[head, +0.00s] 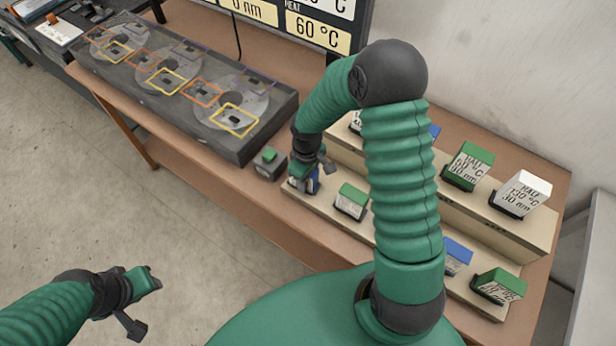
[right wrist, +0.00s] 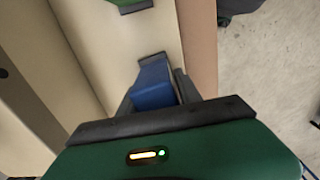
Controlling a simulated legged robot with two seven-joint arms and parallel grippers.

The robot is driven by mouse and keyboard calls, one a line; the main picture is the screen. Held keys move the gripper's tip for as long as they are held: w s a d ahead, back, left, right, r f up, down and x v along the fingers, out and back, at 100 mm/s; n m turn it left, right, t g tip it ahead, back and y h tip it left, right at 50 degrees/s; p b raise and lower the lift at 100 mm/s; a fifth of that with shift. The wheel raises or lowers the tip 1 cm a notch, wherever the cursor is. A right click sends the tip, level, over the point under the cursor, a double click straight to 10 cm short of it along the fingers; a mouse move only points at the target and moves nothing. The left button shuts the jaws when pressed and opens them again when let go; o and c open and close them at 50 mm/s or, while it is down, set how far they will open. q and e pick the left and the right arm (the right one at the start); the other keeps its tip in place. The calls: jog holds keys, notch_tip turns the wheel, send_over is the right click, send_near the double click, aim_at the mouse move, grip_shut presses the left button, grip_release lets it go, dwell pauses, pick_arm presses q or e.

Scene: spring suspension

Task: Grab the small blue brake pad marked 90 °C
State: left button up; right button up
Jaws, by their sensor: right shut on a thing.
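A small blue brake pad (head: 313,183) sits at the left end of the lower step of the pale rack. It also shows in the right wrist view (right wrist: 152,86); its marking cannot be read in either view. My right gripper (head: 312,176) is shut on this blue pad, with a dark finger on each side of it, and partly hides it in the head view. I cannot tell whether the pad touches the step. My left gripper (head: 146,302) is open and empty over the floor at the lower left.
The pale stepped rack (head: 325,208) also holds a green block (head: 351,202), another blue block (head: 457,256), and several green and white ones. A small box with a green button (head: 269,158) stands left of the rack. A dark fixture with discs (head: 185,85) lies behind. My right arm hides the rack's middle.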

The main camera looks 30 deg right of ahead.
jog(key=shift+w+a, duration=0.15)
jog(key=shift+a, duration=0.05)
jog(key=c, duration=0.5)
jog(key=shift+d+f, duration=0.1)
jog(key=shift+d, duration=0.15)
jog(key=shift+c, duration=1)
jog(key=shift+s+d, duration=0.2)
jog(key=shift+d, duration=0.35)
grip_shut()
jog(key=shift+a, duration=0.1)
